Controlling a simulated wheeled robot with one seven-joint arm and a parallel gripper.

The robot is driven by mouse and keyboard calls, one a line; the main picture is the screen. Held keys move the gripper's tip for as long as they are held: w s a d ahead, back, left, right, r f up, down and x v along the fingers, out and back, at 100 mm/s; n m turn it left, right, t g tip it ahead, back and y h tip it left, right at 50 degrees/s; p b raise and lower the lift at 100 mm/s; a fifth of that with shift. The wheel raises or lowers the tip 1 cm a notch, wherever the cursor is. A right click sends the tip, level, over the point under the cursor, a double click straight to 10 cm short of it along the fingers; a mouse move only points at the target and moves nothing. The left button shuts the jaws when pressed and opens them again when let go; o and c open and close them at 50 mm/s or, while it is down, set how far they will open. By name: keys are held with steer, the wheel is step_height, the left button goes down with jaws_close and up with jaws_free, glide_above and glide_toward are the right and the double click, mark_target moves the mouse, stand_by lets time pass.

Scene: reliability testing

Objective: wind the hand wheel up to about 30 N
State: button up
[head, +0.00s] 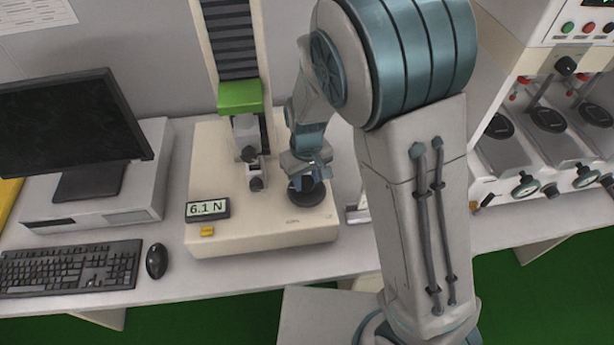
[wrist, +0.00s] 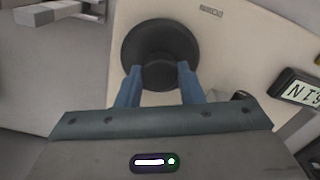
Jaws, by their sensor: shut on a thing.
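The black hand wheel (head: 306,192) sits on the right part of the cream test stand base (head: 262,239). In the wrist view the hand wheel (wrist: 158,45) shows as a dark disc with a hub at its near side. My gripper (head: 306,170) is over the wheel from above. In the wrist view its two blue fingers (wrist: 158,78) are shut on the hub, one on each side. The small display (head: 207,209) on the stand reads 6.1 N; it also shows upside down and partly cut off in the wrist view (wrist: 299,92).
The stand's column with a green crosshead (head: 240,97) and grey grips (head: 252,165) rises left of my gripper. A monitor (head: 70,125), keyboard (head: 70,268) and mouse (head: 157,261) are at the left. Another machine with several stations (head: 548,120) stands at the right.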

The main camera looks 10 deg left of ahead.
mark_target(307, 181)
steer(key=shift+m, duration=1.6)
steer(key=o, duration=1)
step_height(307, 181, up, 14)
steer(key=shift+b, duration=0.45)
